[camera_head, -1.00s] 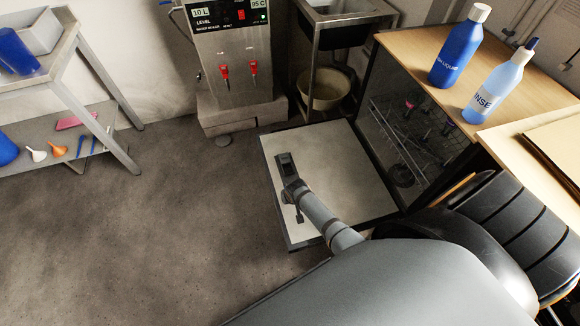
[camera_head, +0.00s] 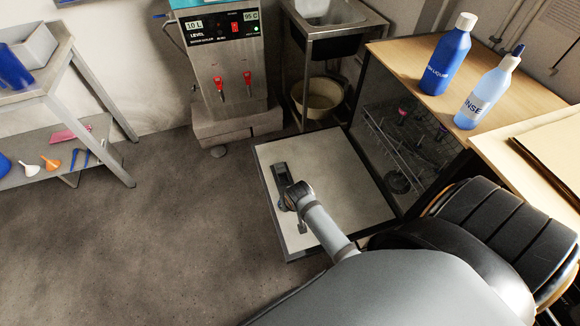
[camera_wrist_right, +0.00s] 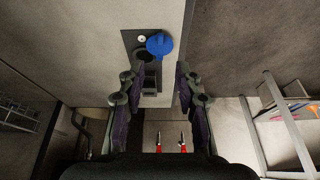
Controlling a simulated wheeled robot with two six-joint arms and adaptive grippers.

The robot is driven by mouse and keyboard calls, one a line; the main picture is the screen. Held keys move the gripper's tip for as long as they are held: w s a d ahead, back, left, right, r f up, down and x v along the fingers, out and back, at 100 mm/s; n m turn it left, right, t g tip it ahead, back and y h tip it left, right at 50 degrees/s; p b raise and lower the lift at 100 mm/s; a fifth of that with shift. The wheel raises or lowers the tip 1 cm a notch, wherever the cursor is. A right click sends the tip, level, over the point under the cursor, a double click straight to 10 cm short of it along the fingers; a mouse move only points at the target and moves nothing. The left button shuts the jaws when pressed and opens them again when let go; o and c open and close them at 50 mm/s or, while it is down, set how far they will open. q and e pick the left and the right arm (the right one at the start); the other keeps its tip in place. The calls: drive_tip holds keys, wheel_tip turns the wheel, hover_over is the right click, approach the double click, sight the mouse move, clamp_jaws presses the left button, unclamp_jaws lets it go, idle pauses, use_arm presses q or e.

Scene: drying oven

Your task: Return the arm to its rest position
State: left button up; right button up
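My left gripper is out of view.
A blue bottle (camera_head: 447,60) and a pale rinse bottle (camera_head: 485,95) stand on the wooden top. A water boiler (camera_head: 225,70) and sink frame (camera_head: 325,40) are behind. A metal shelf (camera_head: 50,145) is left; floor between is clear.

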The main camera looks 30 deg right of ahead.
drive_tip(key=shift+s+r, duration=0.2)
drive_tip(key=shift+r, duration=0.2)
drive_tip(key=s+r+n, duration=0.4)
drive_tip(key=s+r, duration=0.7)
drive_tip(key=r, duration=0.4)
drive_tip(key=s+d+f+g+p, duration=0.1)
drive_tip(key=d+f+p, duration=0.15)
drive_tip(key=f, duration=0.65)
drive_tip(key=d+f+g+p, duration=0.1)
drive_tip(key=f+p, duration=0.2)
drive_tip(key=f, duration=0.7)
drive_tip(key=s+f+p, duration=0.2)
drive_tip(key=s+f, duration=0.4)
drive_tip(key=s, duration=0.4)
drive_tip(key=s+d+f+g+p, duration=0.1)
drive_tip(key=s+f+p, duration=0.2)
drive_tip(key=s+f, duration=0.4)
drive_tip(key=s, duration=0.3)
drive_tip(key=shift+f, duration=0.15)
